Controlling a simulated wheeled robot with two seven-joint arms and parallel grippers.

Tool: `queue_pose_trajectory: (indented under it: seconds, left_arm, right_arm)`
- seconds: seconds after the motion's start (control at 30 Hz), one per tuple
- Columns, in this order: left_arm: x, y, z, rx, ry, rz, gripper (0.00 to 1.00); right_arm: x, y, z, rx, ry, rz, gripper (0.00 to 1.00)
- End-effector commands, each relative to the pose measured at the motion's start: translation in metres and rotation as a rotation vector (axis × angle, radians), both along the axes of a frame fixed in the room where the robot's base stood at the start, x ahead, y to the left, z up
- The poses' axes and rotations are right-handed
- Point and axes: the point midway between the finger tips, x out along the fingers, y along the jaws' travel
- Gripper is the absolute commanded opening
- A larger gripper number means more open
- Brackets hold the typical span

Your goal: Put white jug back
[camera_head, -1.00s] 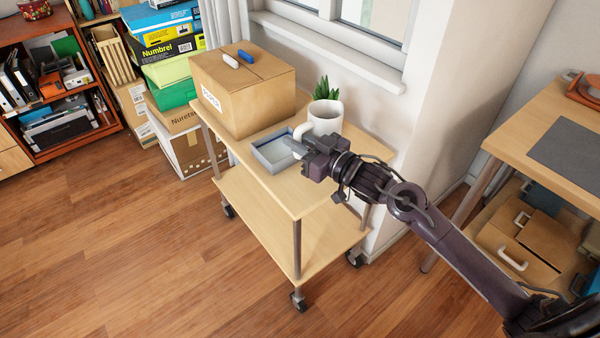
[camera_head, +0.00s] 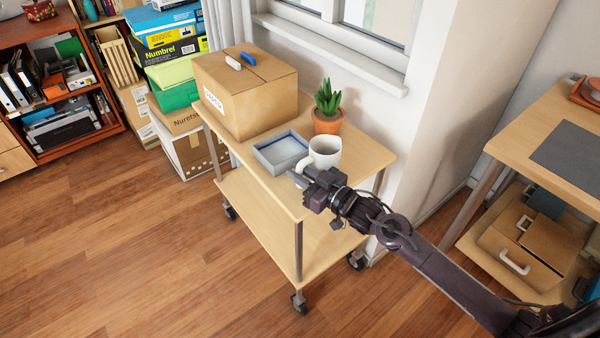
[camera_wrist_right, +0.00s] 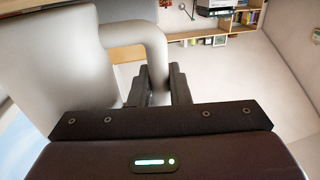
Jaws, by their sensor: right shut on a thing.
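The white jug (camera_head: 325,151) is over the right part of the trolley's top shelf, upright or nearly so, in front of the potted plant. My right gripper (camera_head: 302,178) is at its front left side. In the right wrist view the white jug (camera_wrist_right: 75,60) fills the upper left, and the fingers of my right gripper (camera_wrist_right: 162,88) are shut on its handle. I cannot tell whether the jug's base touches the shelf. My left gripper is not in view.
A grey-blue tray (camera_head: 268,161) lies left of the jug on the trolley (camera_head: 290,200). A cardboard box (camera_head: 240,100) stands behind the tray. A potted plant (camera_head: 328,118) is behind the jug. A desk (camera_head: 520,140) stands at the right.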

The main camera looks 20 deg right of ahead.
Motion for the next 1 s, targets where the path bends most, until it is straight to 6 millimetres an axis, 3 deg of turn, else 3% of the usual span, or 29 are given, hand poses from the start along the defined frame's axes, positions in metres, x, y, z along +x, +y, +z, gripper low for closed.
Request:
queue_pose_trajectory:
  seconds: [0.07, 0.1, 0.23, 0.67, 1.0]
  left_arm:
    - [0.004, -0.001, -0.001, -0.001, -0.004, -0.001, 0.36]
    - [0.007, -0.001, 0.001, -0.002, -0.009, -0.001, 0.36]
    - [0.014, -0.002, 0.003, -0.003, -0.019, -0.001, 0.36]
    - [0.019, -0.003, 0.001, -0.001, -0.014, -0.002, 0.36]
    - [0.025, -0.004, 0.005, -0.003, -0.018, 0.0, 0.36]
  right_arm:
    - [0.0, 0.0, -0.002, 0.001, -0.003, 0.0, 0.0]
    - [0.0, 0.0, -0.002, 0.0, 0.0, 0.0, 0.22]
    - [0.0, 0.0, -0.002, 0.0, 0.0, 0.0, 0.38]
    - [0.0, 0.0, -0.006, -0.002, 0.0, 0.0, 0.38]
    - [-0.049, -0.032, -0.007, -0.002, 0.005, 0.001, 0.38]
